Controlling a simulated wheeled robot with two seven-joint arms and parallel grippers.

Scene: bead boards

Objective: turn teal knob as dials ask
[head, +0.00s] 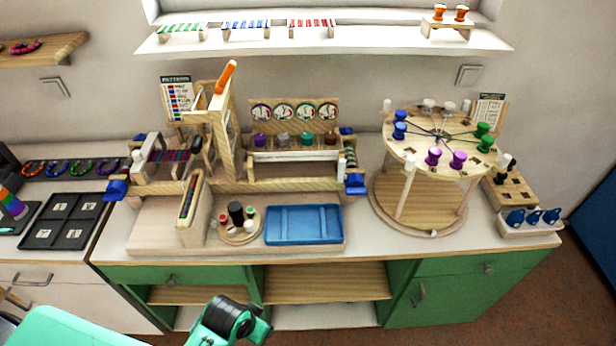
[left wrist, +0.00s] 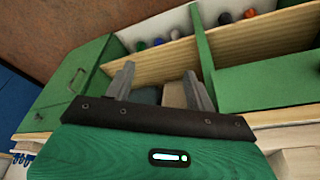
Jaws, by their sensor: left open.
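The teal knob (head: 306,139) sits third from the left in a row of knobs on the wooden frame at the back of the worktop. A round dial (head: 306,112) with a needle is above it, in a row of several dials on a wooden panel; their readings are too small to tell. My left gripper (left wrist: 158,90) is open and empty in the left wrist view, in front of the green cabinet and far from the knob. In the head view part of my arm shows at the bottom, but the fingers do not. My right gripper is in no view.
Beside the teal knob are a purple knob (head: 260,140), a grey knob (head: 283,140) and a dark red knob (head: 331,139). A white bar (head: 298,156) runs just below them. A blue tray (head: 303,224) lies in front; a round spool stand (head: 437,140) is right.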

